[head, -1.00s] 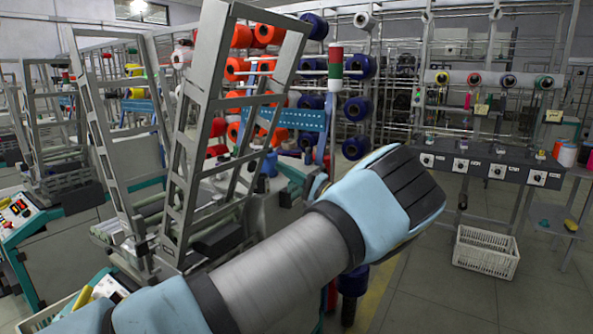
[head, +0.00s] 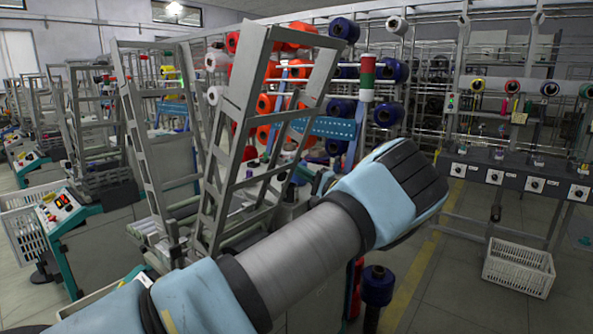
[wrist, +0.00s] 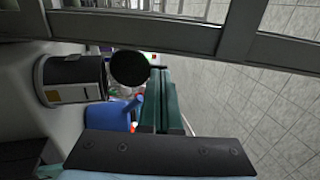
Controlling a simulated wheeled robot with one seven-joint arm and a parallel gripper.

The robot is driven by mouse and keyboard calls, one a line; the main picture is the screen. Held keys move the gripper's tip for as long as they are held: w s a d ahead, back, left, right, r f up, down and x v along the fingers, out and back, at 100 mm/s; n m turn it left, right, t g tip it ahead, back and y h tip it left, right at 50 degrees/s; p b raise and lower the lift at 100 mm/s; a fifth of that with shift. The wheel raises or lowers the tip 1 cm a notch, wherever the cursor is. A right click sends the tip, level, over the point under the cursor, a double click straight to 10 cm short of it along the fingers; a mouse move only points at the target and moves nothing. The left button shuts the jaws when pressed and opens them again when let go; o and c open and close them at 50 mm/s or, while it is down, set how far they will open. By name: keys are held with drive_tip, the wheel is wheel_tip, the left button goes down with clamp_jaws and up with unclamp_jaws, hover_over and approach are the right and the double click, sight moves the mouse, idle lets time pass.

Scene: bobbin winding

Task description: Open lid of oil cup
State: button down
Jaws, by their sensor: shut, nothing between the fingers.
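My gripper (wrist: 160,72) shows in the wrist view as two dark green fingers lying together, shut and empty. To their left is a black and silver cylinder (wrist: 75,80) with a pale label. A dark round disc (wrist: 129,68) sits between that cylinder and the fingertips. A blue object (wrist: 105,118) lies left of the fingers, lower in the picture. I cannot tell which of these, if any, is the oil cup or its lid. In the head view my arm hides my fingers.
A grey ladder-like metal frame (head: 232,130) stands close beside my arm. A grey bar (wrist: 180,32) crosses the top of the wrist view. A white basket (head: 518,267) sits on the floor at right. Racks of spools fill the background. Tiled floor (wrist: 270,110) is open at right.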

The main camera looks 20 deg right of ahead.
drive_tip(key=shift+w+a+r+g+h+b, duration=0.2)
drive_tip(key=shift+w+r+g+h+b, duration=0.2)
drive_tip(key=shift+g, duration=0.25)
drive_tip(key=shift+w+a+r+g+h+b, duration=0.2)
drive_tip(key=shift+w+g+h+b, duration=0.2)
drive_tip(key=shift+g, duration=0.25)
drive_tip(key=shift+s, duration=0.1)
